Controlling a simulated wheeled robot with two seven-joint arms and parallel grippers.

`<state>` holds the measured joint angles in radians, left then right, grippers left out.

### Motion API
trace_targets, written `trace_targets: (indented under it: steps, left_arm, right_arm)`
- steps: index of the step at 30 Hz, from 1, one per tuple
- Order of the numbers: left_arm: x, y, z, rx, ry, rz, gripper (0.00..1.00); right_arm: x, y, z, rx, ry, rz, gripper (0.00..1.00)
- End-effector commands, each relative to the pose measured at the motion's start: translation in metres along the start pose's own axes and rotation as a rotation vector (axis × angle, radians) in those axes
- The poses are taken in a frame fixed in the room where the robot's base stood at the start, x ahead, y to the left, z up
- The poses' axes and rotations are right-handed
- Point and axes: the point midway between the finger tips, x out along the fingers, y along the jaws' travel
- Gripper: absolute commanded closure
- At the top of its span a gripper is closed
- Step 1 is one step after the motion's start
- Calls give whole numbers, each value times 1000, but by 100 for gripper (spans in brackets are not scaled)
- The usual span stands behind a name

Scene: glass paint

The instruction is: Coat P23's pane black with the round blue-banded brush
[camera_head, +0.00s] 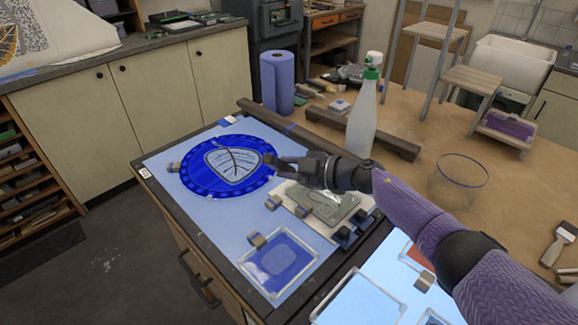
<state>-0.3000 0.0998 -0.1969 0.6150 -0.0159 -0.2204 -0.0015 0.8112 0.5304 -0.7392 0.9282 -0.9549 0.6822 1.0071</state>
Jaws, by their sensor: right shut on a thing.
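My right gripper (281,163) reaches in from the right, low over the right rim of a round blue glass piece (192,184) with a pale leaf-shaped centre (232,165). It is shut on a small dark thing at that rim. The thing is mostly hidden by the fingers, and I cannot tell whether it is the brush. A rectangular blue pane with a clear frame (279,263) lies nearer on the light blue sheet. No P23 label is readable, and no blue band shows. My left gripper is out of view.
A white spray bottle (363,115) stands behind my right arm, with a blue paper roll (277,82) further back. A glass bowl (458,178) and a flat brush (558,243) are at the right. Small blocks (257,240) sit beside the panes. A lit panel (363,299) is in front.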

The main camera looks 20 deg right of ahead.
Motion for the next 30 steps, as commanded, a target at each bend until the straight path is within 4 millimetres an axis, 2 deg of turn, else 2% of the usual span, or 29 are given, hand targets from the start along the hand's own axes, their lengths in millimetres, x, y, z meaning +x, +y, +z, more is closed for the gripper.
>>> trace_targets:
  steps: [7,12,20,24,30]
  left_arm:
    - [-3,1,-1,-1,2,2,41]
    - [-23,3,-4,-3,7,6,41]
    - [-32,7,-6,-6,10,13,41]
    - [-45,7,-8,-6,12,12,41]
    - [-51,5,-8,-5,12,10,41]
  right_arm:
    - [-2,0,0,0,0,-1,100]
    - [-20,-6,-3,2,-2,-1,100]
    - [-31,-13,0,1,-1,-1,100]
    - [-46,-19,-2,2,-2,-2,100]
    - [-56,-26,0,1,-1,-2,100]
